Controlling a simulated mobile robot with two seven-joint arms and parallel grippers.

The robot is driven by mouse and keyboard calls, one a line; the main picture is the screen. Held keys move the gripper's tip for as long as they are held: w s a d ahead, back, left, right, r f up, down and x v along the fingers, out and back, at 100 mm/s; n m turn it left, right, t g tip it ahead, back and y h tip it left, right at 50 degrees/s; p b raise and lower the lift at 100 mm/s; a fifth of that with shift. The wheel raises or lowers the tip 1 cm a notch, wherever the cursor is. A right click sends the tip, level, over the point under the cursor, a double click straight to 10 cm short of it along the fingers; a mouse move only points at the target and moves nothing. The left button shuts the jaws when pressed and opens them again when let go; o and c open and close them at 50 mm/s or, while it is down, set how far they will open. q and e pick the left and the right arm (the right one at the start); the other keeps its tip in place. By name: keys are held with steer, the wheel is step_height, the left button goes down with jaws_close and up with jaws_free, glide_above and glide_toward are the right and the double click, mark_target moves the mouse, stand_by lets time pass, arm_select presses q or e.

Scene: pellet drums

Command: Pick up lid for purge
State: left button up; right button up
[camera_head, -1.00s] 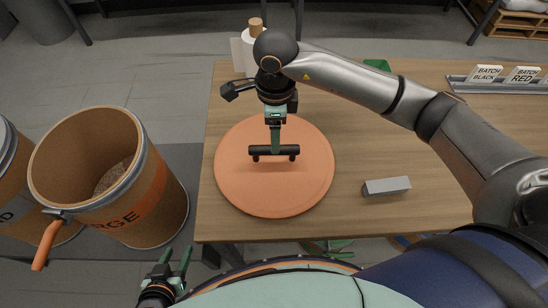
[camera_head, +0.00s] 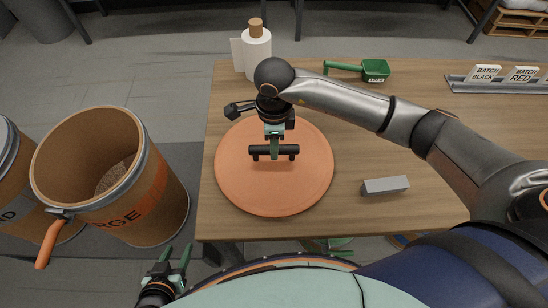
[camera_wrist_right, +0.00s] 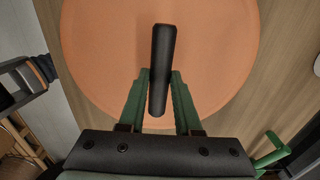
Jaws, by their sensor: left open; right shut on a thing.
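The orange round lid (camera_head: 240,185) lies on the wooden table near its left edge. A black bar handle (camera_head: 288,151) stands on its middle. My right gripper (camera_head: 274,150) is over the lid with its green fingers shut on the handle. In the right wrist view the handle (camera_wrist_right: 162,60) runs between the two fingers (camera_wrist_right: 158,100), above the lid (camera_wrist_right: 95,40). The open purge drum (camera_head: 125,215) stands on the floor left of the table, with some pellets inside. My left gripper (camera_head: 174,262) is open and empty at the bottom, below the table's front edge.
A grey block (camera_head: 385,186) lies right of the lid. Batch signs (camera_head: 486,74) stand in a tray at the back right. Another drum (camera_head: 12,190) is at the far left.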

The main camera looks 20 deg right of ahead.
jaws_close()
steer(key=shift+r, duration=0.1)
stand_by(0.8)
